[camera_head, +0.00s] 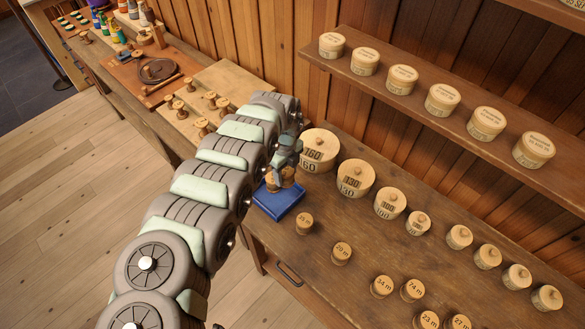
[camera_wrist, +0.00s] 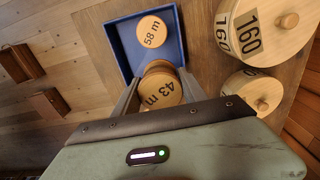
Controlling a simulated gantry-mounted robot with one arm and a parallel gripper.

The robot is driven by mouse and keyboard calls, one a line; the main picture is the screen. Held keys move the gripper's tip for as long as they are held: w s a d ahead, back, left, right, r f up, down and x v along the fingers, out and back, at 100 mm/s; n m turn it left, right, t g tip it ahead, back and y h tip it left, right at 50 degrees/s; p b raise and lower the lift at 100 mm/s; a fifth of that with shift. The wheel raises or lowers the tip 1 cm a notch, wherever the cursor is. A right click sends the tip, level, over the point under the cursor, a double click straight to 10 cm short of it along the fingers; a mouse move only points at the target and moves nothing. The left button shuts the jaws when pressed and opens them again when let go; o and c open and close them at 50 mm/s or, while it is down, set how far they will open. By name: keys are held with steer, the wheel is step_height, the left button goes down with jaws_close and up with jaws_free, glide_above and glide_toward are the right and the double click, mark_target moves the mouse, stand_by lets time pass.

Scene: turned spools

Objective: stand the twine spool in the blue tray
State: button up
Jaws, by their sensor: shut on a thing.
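My gripper (camera_wrist: 158,88) is shut on a wooden spool marked 43 m (camera_wrist: 162,92), whose round labelled end faces the wrist camera. Its winding is mostly hidden. The blue tray (camera_wrist: 127,56) lies beyond the fingers, and the held spool overlaps its near edge in the wrist view. Another spool, marked 58 m (camera_wrist: 152,31), stands in the tray. In the head view, my gripper (camera_head: 287,160) is over the back right part of the blue tray (camera_head: 280,208). I cannot tell whether the held spool touches the tray floor.
Large round lidded boxes marked 160 (camera_head: 318,150), 130 (camera_head: 356,178) and 100 (camera_head: 390,203) stand right of the tray. Several small labelled spools, one marked 20 m (camera_head: 341,253), stand in front of them. A wall shelf (camera_head: 400,105) carries several tubs. Bare bench lies between the spools.

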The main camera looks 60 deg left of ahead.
step_height(320, 180, down, 6)
steer(key=b, duration=0.5)
steer(key=shift+f, duration=0.25)
steer(key=shift+f+b, duration=1.15)
steer(key=shift+f, duration=0.8)
steer(key=o, duration=1.5)
steer(key=shift+c, duration=0.2)
steer(key=shift+r, duration=0.1)
step_height(320, 180, up, 9)
steer(key=p, duration=0.8)
